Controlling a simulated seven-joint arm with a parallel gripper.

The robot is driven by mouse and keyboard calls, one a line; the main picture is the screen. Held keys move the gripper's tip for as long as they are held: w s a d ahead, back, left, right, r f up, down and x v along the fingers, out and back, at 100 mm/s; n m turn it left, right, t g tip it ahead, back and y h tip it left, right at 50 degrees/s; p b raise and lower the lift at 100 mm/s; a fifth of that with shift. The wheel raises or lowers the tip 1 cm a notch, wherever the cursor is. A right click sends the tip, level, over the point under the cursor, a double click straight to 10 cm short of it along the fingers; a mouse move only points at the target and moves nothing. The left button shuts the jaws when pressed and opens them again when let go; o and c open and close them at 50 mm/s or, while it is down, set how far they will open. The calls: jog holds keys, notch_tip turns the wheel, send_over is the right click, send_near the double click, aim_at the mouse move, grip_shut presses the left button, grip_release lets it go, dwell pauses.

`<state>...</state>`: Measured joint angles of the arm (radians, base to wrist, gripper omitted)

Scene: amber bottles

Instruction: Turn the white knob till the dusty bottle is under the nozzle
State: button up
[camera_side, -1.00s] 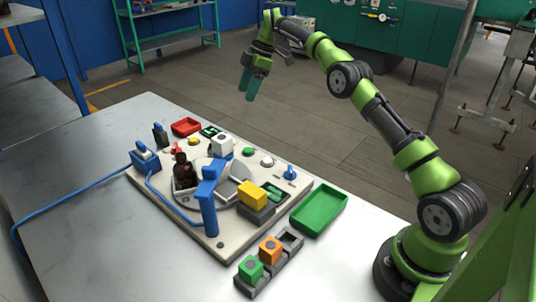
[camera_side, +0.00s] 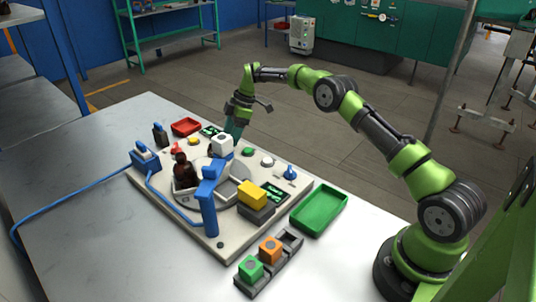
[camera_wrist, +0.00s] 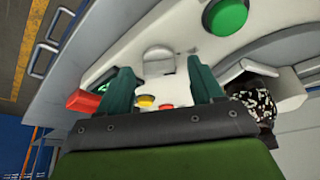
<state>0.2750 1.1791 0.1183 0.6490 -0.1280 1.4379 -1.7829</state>
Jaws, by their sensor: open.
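The white knob (camera_side: 222,145) stands on the beige board at the back of the turntable. It shows between and beyond my fingertips in the wrist view (camera_wrist: 158,60). My gripper (camera_side: 233,133) is open, pointing down close behind the knob; I cannot tell whether it touches. Its two teal fingers (camera_wrist: 160,85) stand apart. A dark brown bottle (camera_side: 184,173) stands on the turntable (camera_side: 190,206), left of the blue nozzle post (camera_side: 208,205). A dark, white-speckled object (camera_wrist: 262,104), perhaps the dusty bottle, shows beside the right finger in the wrist view.
A green button (camera_side: 248,152) and a white dome (camera_side: 267,161) are right of the knob. A yellow block (camera_side: 252,194), a red tray (camera_side: 186,127) and a green tray (camera_side: 319,210) are around. A blue hose (camera_side: 80,190) runs left.

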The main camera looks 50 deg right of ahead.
jog(key=shift+c, duration=0.3)
jog(key=c, duration=1)
jog(key=m+h, duration=0.1)
jog(key=m, duration=0.2)
jog(key=m+t, duration=0.1)
jog(key=m, duration=0.1)
jog(key=shift+s+a+m+h, duration=0.2)
jog(key=shift+m+h, duration=0.2)
jog(key=m+h, duration=0.1)
jog(key=m, duration=0.2)
jog(key=m+t+h, duration=0.1)
jog(key=m, duration=0.1)
jog(key=shift+a+m, duration=0.15)
jog(key=shift+m, duration=0.25)
jog(key=o, duration=1.1)
jog(key=shift+c, duration=0.2)
